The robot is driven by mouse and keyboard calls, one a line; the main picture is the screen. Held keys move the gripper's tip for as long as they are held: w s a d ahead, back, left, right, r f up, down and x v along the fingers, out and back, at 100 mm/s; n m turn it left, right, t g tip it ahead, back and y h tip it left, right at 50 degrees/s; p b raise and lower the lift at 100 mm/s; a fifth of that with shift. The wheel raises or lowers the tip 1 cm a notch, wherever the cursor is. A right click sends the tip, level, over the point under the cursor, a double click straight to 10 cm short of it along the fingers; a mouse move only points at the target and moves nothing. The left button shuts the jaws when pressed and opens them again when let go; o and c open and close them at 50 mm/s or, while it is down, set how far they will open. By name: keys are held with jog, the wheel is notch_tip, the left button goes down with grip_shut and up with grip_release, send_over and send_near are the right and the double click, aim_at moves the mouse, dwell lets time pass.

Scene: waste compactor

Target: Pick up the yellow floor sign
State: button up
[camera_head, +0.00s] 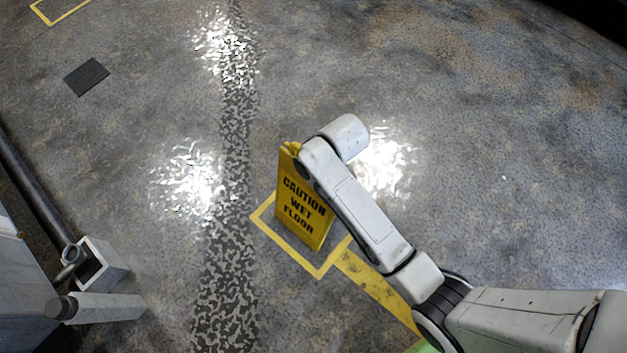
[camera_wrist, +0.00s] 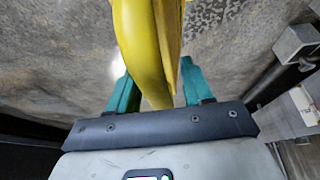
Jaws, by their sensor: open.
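The yellow floor sign (camera_head: 303,207) stands upright on the floor inside a yellow outline, with "CAUTION WET FLOOR" in dark letters. My arm reaches over its top right edge in the head view, and my gripper is hidden there. In the wrist view my gripper (camera_wrist: 157,82) is open, with one teal finger on each side of the sign's yellow top (camera_wrist: 143,45). The sign's upper part is between the fingers and comes down close to the dark palm. Whether either finger touches it is not clear.
A yellow floor outline (camera_head: 288,251) surrounds the sign's base, with a yellow stripe (camera_head: 375,283) leading off to the lower right. Grey machinery with a pipe (camera_head: 35,185) and blocks (camera_head: 108,307) stands at the lower left. A dark floor grate (camera_head: 87,77) lies at upper left. Surrounding floor is clear.

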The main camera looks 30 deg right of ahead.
jog(key=shift+c, duration=0.4)
grip_shut()
dwell(0.8)
jog(key=shift+r, duration=0.1)
